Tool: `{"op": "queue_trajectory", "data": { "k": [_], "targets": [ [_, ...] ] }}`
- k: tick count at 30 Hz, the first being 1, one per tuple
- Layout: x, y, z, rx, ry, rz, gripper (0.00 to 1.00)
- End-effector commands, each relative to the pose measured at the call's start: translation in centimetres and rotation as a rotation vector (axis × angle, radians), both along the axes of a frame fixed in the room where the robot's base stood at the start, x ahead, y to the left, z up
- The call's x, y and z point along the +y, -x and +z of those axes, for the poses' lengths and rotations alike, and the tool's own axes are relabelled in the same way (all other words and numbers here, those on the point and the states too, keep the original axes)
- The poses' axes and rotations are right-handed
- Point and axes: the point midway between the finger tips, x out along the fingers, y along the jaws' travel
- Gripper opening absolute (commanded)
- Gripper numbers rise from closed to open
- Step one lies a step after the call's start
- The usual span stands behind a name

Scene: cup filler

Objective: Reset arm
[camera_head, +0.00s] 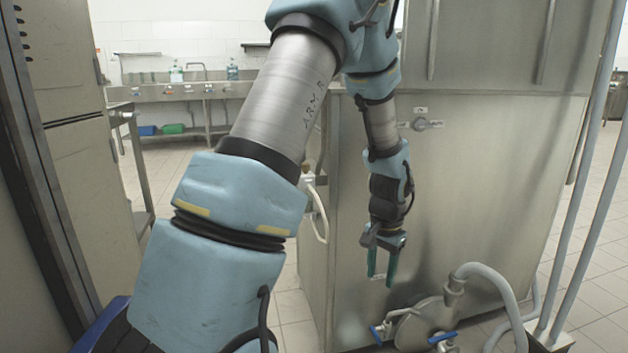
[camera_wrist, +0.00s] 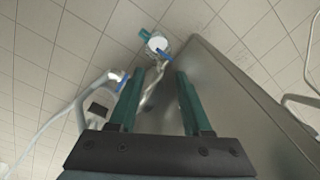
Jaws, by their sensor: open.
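My gripper (camera_head: 381,280) hangs fingers-down in front of a large steel cabinet (camera_head: 490,180) in the head view. Its two green fingers are apart with nothing between them. In the wrist view my gripper (camera_wrist: 158,105) is also open and empty. My blue and silver arm crosses the middle of the head view, bent over at the top.
A round steel fitting (camera_head: 426,322) with blue-handled valves and a grey hose (camera_head: 492,275) stands low, below and right of my gripper. Grey vertical pipes (camera_head: 590,190) stand at the right. A sink counter (camera_head: 180,92) is at the back left. Tiled floor (camera_head: 590,270) shows at the right.

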Motion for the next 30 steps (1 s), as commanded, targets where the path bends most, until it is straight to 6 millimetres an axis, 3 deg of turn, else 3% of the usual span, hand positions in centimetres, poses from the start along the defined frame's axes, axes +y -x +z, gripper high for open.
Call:
{"op": "queue_trajectory", "data": {
  "k": [1,6,12,18,30],
  "targets": [
    [3.4,-0.1,2.0,-0.012,0.007,0.084,0.49],
    [11.9,1.8,6.2,-0.033,0.027,0.319,0.49],
    [18.1,5.2,8.7,-0.048,0.049,0.519,0.49],
    [22.2,8.7,10.1,-0.064,0.071,0.681,0.49],
    [21.9,8.5,19.0,-0.061,0.069,0.670,0.49]
  ]
}}
